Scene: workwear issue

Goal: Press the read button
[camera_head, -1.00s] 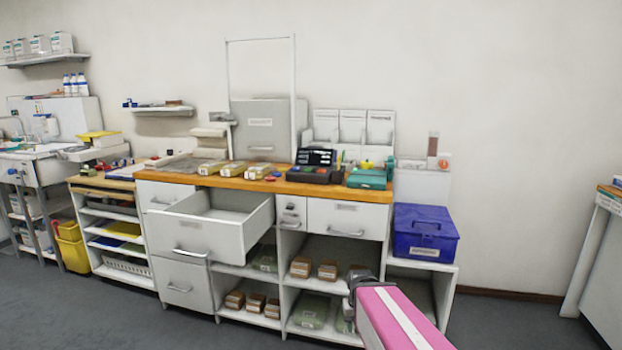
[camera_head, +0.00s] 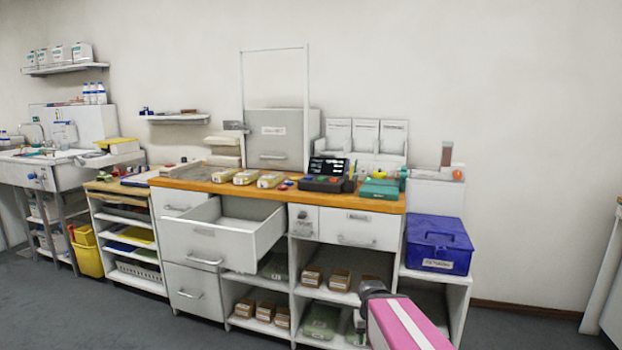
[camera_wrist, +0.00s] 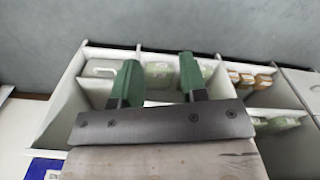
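A dark device with a black screen and several coloured keys (camera_head: 325,177) stands on the wooden counter (camera_head: 221,183), right of centre in the head view. A green key and a reddish key show on its front. I cannot read which one is the read button. My gripper shows in the wrist view (camera_wrist: 157,82), its two green fingers apart with nothing between them. It points down over the lower shelves, below the counter and away from the device. In the head view my pink and white arm is at the bottom right, and the fingers are hidden there.
An open drawer (camera_head: 223,232) juts out left of centre under the counter. A blue lidded box (camera_head: 438,245) stands on the lower right unit. A teal case (camera_head: 380,189) lies beside the device. Shelves below hold brown packets (camera_head: 340,280). The floor in front is clear.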

